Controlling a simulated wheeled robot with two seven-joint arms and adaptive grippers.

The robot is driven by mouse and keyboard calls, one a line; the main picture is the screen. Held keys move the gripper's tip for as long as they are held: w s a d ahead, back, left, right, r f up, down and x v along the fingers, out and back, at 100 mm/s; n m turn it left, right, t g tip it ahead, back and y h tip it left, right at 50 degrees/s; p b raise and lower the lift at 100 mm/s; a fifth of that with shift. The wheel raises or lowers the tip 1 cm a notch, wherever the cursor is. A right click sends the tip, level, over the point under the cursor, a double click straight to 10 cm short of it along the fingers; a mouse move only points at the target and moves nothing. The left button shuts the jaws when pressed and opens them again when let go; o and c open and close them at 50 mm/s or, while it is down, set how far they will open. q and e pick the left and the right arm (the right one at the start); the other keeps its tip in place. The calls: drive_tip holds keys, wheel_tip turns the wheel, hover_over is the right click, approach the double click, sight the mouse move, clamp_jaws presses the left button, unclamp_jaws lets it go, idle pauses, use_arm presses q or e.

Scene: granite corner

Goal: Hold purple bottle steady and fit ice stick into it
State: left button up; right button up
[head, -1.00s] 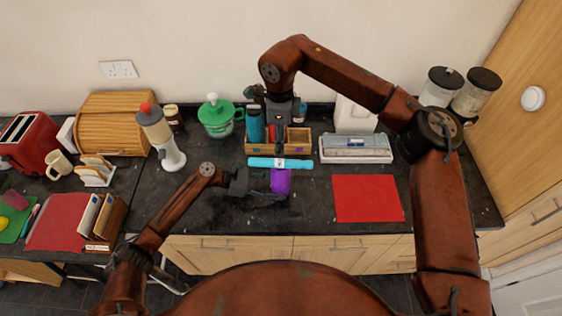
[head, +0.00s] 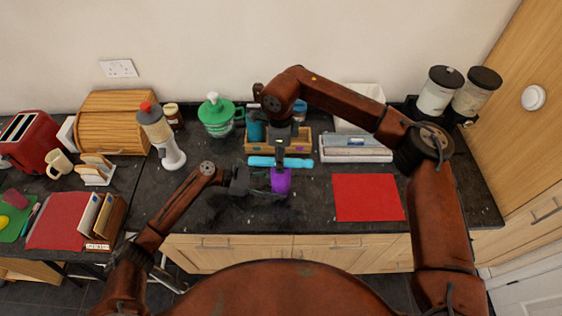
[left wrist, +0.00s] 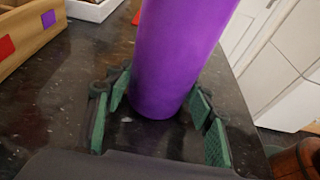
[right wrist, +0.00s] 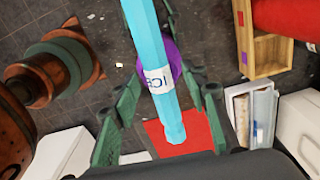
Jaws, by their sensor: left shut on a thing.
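The purple bottle (head: 280,181) stands upright near the counter's front. My left gripper (head: 268,184) is shut on it; in the left wrist view green-padded fingers flank the purple bottle (left wrist: 175,70). The light-blue ice stick (head: 260,161) lies sideways just behind the bottle, before the wooden box. My right gripper (head: 281,153) is over the stick's middle from above, hiding its label. In the right wrist view the ice stick (right wrist: 150,60) runs between its spread fingers with gaps on both sides, and the purple bottle (right wrist: 174,62) shows beyond it. The bottle's mouth is hidden.
The wooden box (head: 300,145) with a blue bottle (head: 255,130) is just behind the stick. A white tray (head: 355,150) stands to the right, with a red mat (head: 368,198) in front of it.

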clamp_jaws()
drive_tip(key=shift+r, duration=0.15)
idle(0.4)
